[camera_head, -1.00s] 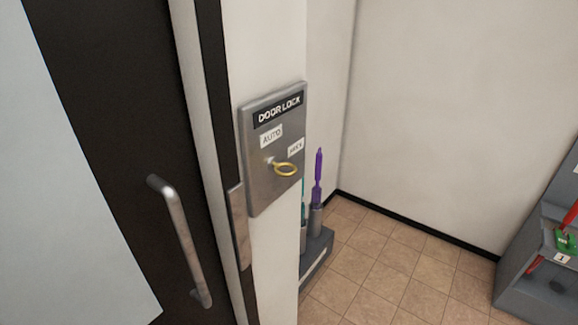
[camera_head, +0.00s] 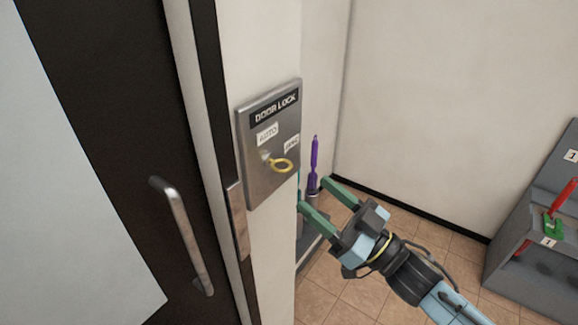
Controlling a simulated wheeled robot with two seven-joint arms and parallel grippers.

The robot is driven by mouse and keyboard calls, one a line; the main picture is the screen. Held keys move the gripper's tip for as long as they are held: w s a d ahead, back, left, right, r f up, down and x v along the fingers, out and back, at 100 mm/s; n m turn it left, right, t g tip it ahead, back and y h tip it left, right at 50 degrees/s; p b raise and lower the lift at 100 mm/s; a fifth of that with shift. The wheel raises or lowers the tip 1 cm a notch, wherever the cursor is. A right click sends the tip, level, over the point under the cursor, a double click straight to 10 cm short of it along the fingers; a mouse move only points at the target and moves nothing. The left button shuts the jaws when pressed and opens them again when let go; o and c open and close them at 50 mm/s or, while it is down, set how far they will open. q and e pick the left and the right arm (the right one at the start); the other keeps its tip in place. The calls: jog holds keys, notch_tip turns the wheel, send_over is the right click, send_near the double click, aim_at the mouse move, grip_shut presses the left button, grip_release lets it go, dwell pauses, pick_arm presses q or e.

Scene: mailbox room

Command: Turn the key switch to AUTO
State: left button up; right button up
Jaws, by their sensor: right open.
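The door lock panel (camera_head: 262,190) is a grey metal plate on the wall edge beside the door. It carries an AUTO label (camera_head: 267,134) at upper left and a second, blurred label (camera_head: 292,144) at the right. A yellow ring-shaped key (camera_head: 281,166) sits in the switch, its ring pointing to the right, toward the second label. My right gripper (camera_head: 314,193) is open and empty, to the lower right of the key and apart from it. Its two green fingers point up and left toward the panel. My left gripper is not in view.
The dark door (camera_head: 120,120) with a metal handle (camera_head: 182,235) fills the left. Behind the wall edge, a purple umbrella-like object (camera_head: 315,165) stands in a grey holder, partly hidden by my gripper. A grey unit with a red-and-green item (camera_head: 553,222) stands at right. Tiled floor between is free.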

aim_at(287, 170)
jog(key=p+x, duration=0.1)
jog(key=x, duration=0.7)
jog(key=shift+c, duration=0.2)
jog(key=shift+d, duration=0.1)
jog(key=c, duration=0.9)
